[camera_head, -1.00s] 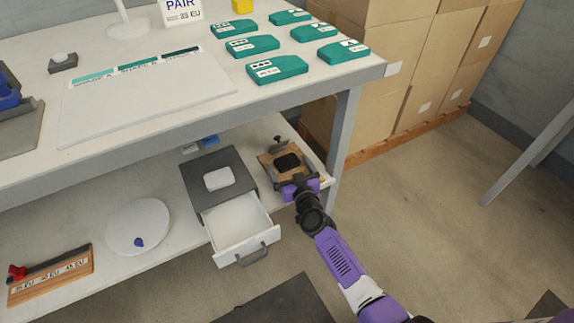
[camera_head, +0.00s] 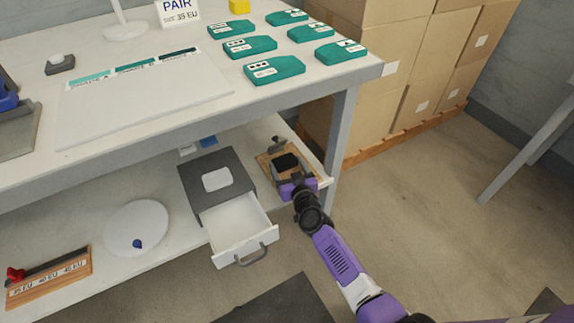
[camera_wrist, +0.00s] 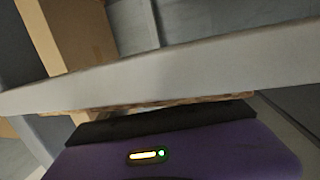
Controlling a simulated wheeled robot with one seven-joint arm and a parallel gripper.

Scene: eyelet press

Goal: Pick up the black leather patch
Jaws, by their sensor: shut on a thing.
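The black leather patch (camera_head: 286,162) is a small dark piece over the wooden board (camera_head: 267,164) at the right end of the lower shelf. My gripper (camera_head: 290,174) reaches in from the front and is shut on the near edge of the patch. The fingertips are too small to make out clearly. In the wrist view a dark flat strip (camera_wrist: 160,122) lies just beyond my purple gripper body; I cannot tell whether it is the patch or part of the gripper.
A dark grey box (camera_head: 190,181) with an open, empty white drawer (camera_head: 236,222) stands left of the board. The table top (camera_head: 215,122) overhangs the shelf, and a table leg (camera_head: 340,140) stands close right. Cardboard boxes (camera_head: 425,65) are behind. The floor at front right is clear.

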